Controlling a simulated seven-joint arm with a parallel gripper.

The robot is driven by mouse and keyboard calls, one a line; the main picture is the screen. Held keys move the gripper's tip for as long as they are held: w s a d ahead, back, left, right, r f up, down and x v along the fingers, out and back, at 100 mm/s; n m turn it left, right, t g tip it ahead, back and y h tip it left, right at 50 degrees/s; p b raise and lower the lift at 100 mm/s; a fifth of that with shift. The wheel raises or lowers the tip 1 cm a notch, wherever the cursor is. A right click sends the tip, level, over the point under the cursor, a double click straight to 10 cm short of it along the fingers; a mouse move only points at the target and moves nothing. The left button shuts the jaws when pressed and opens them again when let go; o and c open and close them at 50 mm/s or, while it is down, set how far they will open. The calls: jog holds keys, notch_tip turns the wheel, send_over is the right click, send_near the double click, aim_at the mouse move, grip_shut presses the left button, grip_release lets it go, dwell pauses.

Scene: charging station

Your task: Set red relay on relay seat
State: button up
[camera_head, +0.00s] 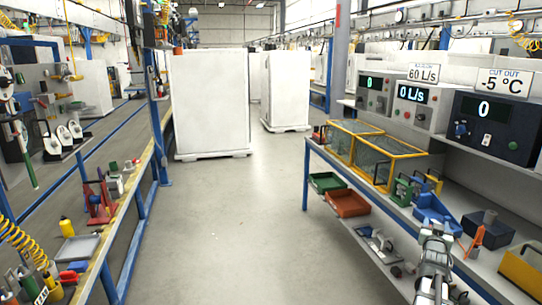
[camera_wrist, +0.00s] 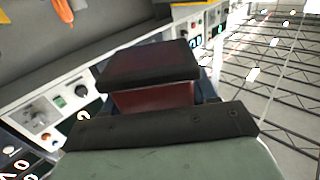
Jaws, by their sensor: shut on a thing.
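My gripper (camera_head: 436,236) is over the right workbench, seen small and partly end-on in the head view. I cannot make out the relay in the head view. I cannot pick out the relay seat for certain in either view.
Yellow-framed glass cases (camera_head: 388,160) stand farther back. Grey control panels (camera_head: 412,105) line the back. The aisle floor (camera_head: 240,225) is clear.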

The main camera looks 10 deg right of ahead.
jog(key=w+a+r+n+t+y, duration=0.1)
jog(key=w+a+r+n+y, duration=0.1)
jog(key=w+a, duration=0.5)
jog(key=w+a+r+n+t+y, duration=0.15)
jog(key=w+a, duration=0.25)
jog(key=a, duration=0.8)
jog(key=w+a+r+n+t+y, duration=0.1)
jog(key=w+a+t+y, duration=0.15)
jog(key=w+a, duration=0.45)
jog(key=w+a+r+n+y, duration=0.1)
jog(key=a+n+y, duration=0.1)
jog(key=a, duration=1.3)
jog(key=w+a+r+n+y, duration=0.2)
jog(key=a+y, duration=0.3)
jog(key=a, duration=1)
jog(key=shift+w+a+n, duration=0.2)
jog(key=shift+a+n, duration=0.05)
jog(key=shift+n, duration=0.1)
